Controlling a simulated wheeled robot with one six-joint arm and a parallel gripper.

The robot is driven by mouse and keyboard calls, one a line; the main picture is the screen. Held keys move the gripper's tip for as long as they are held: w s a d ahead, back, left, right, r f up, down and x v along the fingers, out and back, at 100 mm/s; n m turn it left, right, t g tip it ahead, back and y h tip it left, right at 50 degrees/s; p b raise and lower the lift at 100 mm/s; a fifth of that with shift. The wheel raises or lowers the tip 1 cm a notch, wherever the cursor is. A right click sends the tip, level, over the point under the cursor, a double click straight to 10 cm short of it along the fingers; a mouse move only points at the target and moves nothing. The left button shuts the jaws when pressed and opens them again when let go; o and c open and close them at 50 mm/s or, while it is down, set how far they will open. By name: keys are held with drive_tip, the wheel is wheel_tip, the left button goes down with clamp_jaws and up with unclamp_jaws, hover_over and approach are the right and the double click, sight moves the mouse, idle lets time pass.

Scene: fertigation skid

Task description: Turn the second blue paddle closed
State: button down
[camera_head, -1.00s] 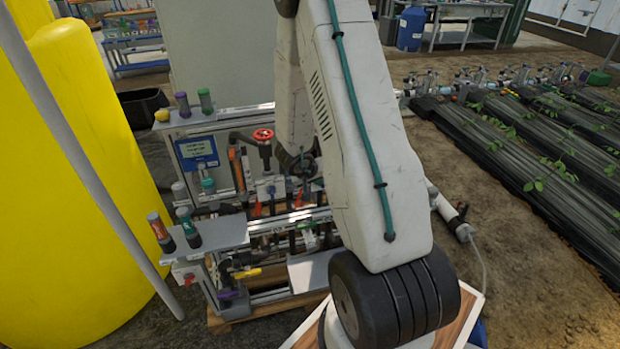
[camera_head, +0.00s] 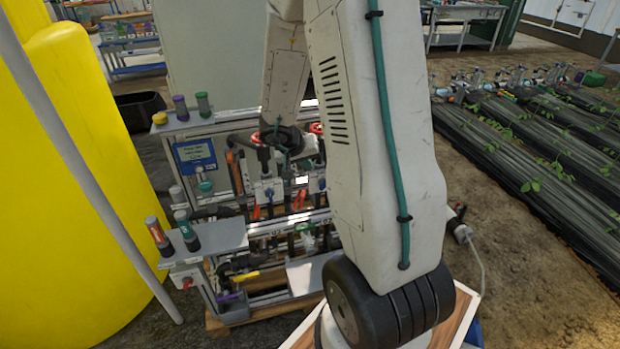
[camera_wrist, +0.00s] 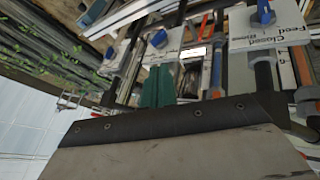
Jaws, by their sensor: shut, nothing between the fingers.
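Two blue paddles show in the wrist view. One blue paddle (camera_wrist: 158,39) is beyond my fingertips; the other blue paddle (camera_wrist: 265,12) is at the upper right, on a white plate (camera_wrist: 268,32) lettered "Closed" and "Feed". I cannot tell which counts as second or how far either is turned. My gripper (camera_wrist: 160,72) shows as two green fingers side by side, shut and empty, apart from the nearer paddle in the picture. In the head view my gripper (camera_head: 285,163) hangs in front of the skid's valve row, and the paddles are too small to make out clearly.
Pipes and orange-red handles (camera_head: 299,199) crowd the skid around my gripper. A red handwheel (camera_head: 316,128) stands behind my arm. A grey shelf (camera_head: 215,240) with bottles juts out at the left front, near a yellow tank (camera_head: 85,170). Planted beds lie to the right.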

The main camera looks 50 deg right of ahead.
drive_tip(key=r, duration=0.1)
drive_tip(key=n+y, duration=0.2)
approach(320, 186)
wheel_tip(320, 186, down, 4)
drive_tip(key=shift+d+f+t, duration=0.4)
drive_tip(key=shift+d+f, duration=0.3)
drive_tip(key=shift+d, duration=0.2)
